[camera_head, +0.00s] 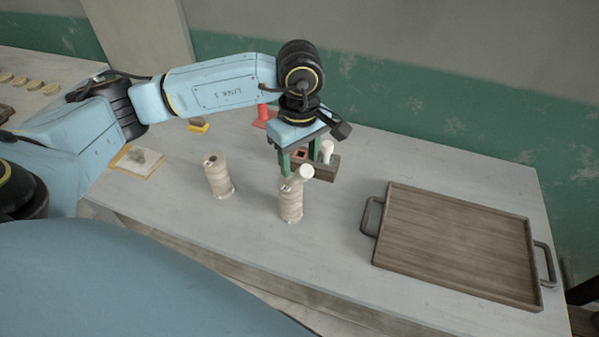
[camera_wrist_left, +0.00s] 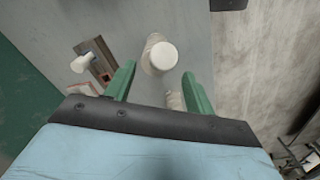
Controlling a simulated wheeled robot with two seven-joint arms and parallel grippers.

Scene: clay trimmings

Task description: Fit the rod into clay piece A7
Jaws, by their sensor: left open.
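Two ribbed, pale clay pieces stand upright on the table: one on the left (camera_head: 219,180) and one nearer the middle (camera_head: 291,207). No label is readable, so I cannot tell which is A7. A short cream rod (camera_head: 303,173) with a round, wider end shows at the top of the middle piece, slanting up to the right. I cannot tell whether it is seated. My left gripper (camera_head: 299,168) is open, its green fingers just above and behind that rod. In the left wrist view the rod's round end (camera_wrist_left: 163,56) shows between the fingers, not clasped. My right gripper is not in view.
A dark wooden block (camera_head: 326,170) with a white peg-like thing (camera_head: 326,149) stands just behind the gripper. A wooden tray (camera_head: 455,240) with dark handles lies on the right. A red object (camera_head: 263,113) and a yellow one (camera_head: 199,126) are at the back. The front left is fairly clear.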

